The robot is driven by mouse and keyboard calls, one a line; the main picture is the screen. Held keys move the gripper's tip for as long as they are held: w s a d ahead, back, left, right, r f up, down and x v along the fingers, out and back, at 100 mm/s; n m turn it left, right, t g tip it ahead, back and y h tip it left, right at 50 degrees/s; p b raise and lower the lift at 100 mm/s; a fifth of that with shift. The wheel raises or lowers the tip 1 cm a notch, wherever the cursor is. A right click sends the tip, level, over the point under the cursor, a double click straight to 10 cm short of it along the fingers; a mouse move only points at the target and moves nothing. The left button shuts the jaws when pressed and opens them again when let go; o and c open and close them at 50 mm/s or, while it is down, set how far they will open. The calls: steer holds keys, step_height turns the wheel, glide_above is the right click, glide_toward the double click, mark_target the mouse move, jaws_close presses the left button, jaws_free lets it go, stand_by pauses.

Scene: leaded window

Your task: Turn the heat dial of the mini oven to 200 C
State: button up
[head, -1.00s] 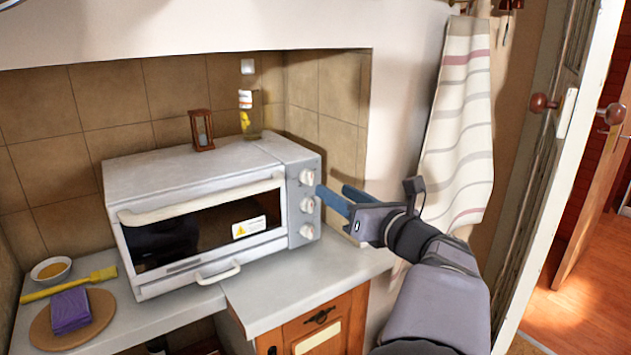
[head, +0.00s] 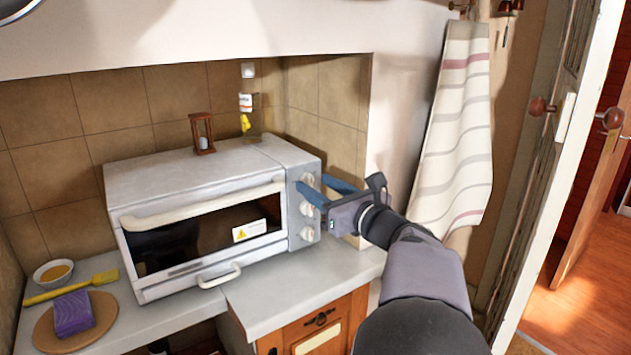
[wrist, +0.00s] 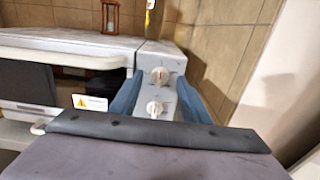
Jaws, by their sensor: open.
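The white mini oven (head: 195,167) stands on the counter with its door shut. Its right-hand control panel has three white dials in a column: a top dial (head: 307,178), a middle dial (head: 307,208) and a bottom dial (head: 306,234). No markings can be read, so I cannot tell which sets the heat. My gripper (head: 313,182) is open in front of the panel, near the upper dials. In the wrist view its blue fingers stand either side of an upper dial (wrist: 160,76), with another dial (wrist: 155,108) below. I cannot tell whether they touch it.
An hourglass (head: 202,133) and a bottle (head: 246,106) stand at the oven's back. A purple cloth (head: 73,313) on a round board, a yellow brush (head: 70,287) and a bowl (head: 53,272) are at left. A striped towel (head: 452,130) hangs at right.

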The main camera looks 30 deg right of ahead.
steer(key=shift+w, duration=0.8)
steer(key=c, duration=1)
steer(key=shift+m, duration=0.3)
